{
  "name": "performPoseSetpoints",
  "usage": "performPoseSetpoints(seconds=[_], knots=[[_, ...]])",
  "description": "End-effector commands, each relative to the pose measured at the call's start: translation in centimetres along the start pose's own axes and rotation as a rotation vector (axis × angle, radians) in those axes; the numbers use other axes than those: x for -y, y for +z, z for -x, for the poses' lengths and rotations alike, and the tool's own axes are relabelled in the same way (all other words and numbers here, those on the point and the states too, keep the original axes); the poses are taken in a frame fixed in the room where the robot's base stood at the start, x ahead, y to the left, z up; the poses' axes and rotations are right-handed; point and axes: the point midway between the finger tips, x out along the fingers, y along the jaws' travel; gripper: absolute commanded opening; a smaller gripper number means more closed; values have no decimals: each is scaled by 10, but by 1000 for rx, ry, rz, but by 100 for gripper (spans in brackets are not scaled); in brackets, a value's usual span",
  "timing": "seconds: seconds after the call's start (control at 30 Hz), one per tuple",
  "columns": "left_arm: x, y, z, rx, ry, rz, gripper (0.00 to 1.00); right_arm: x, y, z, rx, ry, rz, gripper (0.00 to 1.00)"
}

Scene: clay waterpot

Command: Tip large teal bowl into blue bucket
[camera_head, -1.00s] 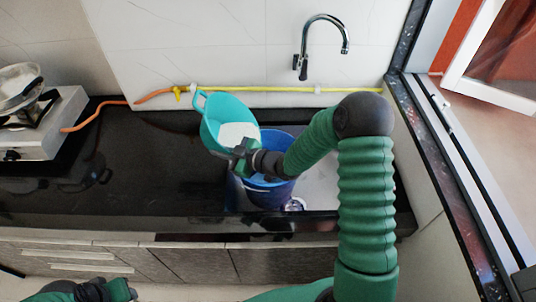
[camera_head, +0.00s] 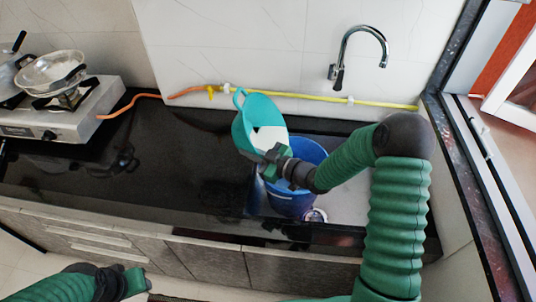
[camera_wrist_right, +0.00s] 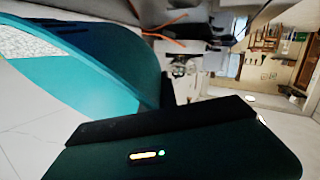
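The large teal bowl (camera_head: 247,112) is held tilted over the left side of the blue bucket (camera_head: 293,203), with a whitish surface showing inside it. My right gripper (camera_head: 270,158) is at the bowl's lower right edge and appears shut on it; the fingertips are partly hidden. In the right wrist view, the bowl (camera_wrist_right: 115,75) fills the left side, against the dark gripper body. The bucket stands in the sink. My left gripper (camera_head: 122,283) is low at the left, empty, away from the bowl; its finger opening is unclear.
A gas stove (camera_head: 70,115) with pans is at the left. A tap (camera_head: 350,55) and a yellow-orange hose (camera_head: 320,98) are along the back wall. The dark counter (camera_head: 170,160) left of the sink is mostly clear. A window frame (camera_head: 465,130) bounds the right.

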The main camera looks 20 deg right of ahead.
Motion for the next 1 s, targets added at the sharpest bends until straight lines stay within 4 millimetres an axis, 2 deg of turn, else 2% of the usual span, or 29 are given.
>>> performPoseSetpoints(seconds=[0.57,1.0], knots=[[0,0,-1,0,0,0,36,-1,-1,0,-8,2,-2,0],[0,2,-8,0,0,0,36,-6,-10,10,-103,19,-45,0]])
